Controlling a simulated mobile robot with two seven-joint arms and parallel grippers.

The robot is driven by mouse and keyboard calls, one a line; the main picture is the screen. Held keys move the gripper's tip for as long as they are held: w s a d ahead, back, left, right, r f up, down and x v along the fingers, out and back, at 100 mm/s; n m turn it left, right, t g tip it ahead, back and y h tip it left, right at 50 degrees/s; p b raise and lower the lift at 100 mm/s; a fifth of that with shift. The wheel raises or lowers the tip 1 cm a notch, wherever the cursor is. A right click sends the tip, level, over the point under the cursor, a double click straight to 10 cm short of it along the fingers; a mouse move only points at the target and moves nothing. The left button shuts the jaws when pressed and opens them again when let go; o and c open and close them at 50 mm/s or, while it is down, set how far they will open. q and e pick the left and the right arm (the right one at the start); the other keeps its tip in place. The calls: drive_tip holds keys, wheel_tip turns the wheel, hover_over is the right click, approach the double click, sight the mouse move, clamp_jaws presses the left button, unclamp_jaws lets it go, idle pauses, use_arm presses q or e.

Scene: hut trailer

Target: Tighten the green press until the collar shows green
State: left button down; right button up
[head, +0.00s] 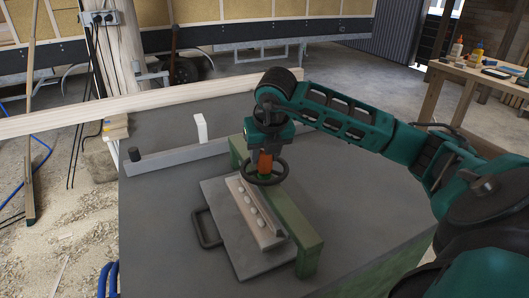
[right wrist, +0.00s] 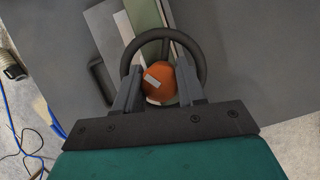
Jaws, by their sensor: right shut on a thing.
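The green press (head: 309,240) stands on the dark worktop, its green beam running from back left to front right. Its black handwheel (head: 281,177) lies level above the beam and shows as a ring in the right wrist view (right wrist: 203,62). An orange knob (head: 265,160) rises from the wheel's middle; it has a pale mark in the right wrist view (right wrist: 160,83). My right gripper (right wrist: 160,98) is shut on this knob from above, one finger on each side. A little green shows below the orange; I cannot tell whether this is the collar. My left gripper is not in view.
Under the press, a pale strip with several whitish blobs (head: 256,210) lies on a grey plate (head: 222,215) with a dark handle (head: 205,229). A grey rail (head: 180,157) and a wooden beam (head: 150,100) stand behind. The worktop's right side is clear.

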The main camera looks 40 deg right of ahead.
drive_tip(key=o, duration=1)
drive_tip(key=shift+o, duration=0.2)
drive_tip(key=v, duration=1.3)
drive_tip(key=shift+p, duration=0.45)
